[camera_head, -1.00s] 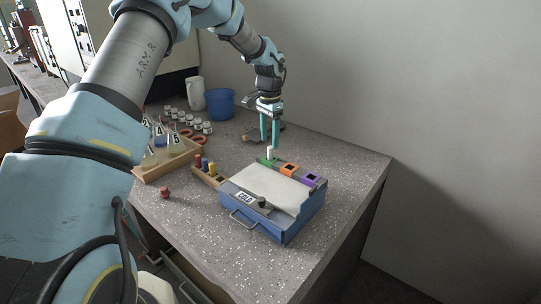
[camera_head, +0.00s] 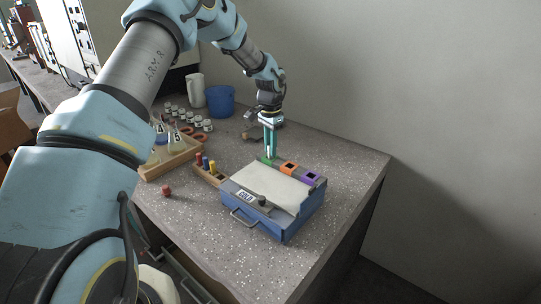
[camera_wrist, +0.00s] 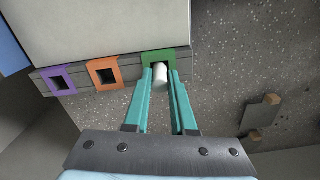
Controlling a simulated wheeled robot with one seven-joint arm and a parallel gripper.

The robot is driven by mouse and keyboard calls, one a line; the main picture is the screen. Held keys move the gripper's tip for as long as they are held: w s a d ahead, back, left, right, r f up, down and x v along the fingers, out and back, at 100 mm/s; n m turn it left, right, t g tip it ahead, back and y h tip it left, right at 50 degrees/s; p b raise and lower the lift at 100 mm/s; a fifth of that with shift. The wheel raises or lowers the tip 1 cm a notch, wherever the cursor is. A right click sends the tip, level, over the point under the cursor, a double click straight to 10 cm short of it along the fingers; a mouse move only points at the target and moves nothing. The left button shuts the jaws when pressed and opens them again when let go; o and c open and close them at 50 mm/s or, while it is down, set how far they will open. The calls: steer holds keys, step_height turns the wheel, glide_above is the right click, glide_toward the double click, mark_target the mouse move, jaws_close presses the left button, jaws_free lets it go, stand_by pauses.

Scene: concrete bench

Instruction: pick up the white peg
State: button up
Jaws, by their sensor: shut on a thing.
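The white peg (camera_wrist: 160,75) stands in the green-framed socket (camera_wrist: 163,57) of the blue box (camera_head: 262,222), as seen in the wrist view. My gripper (camera_wrist: 161,82) is shut on the peg, with one teal finger on each side of it. In the head view my gripper (camera_head: 270,155) points down at the green socket at the box's back corner, and its fingers hide the peg. I cannot tell how deep the peg sits in the socket.
The orange (camera_head: 289,168) and purple (camera_head: 311,179) sockets beside it look empty. A wooden holder (camera_head: 208,175) with coloured pegs stands left of the box. A red peg (camera_head: 167,191) stands alone. A blue bucket (camera_head: 220,101) and flasks are behind. Bench right of the box is clear.

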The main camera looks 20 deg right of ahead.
jaws_close()
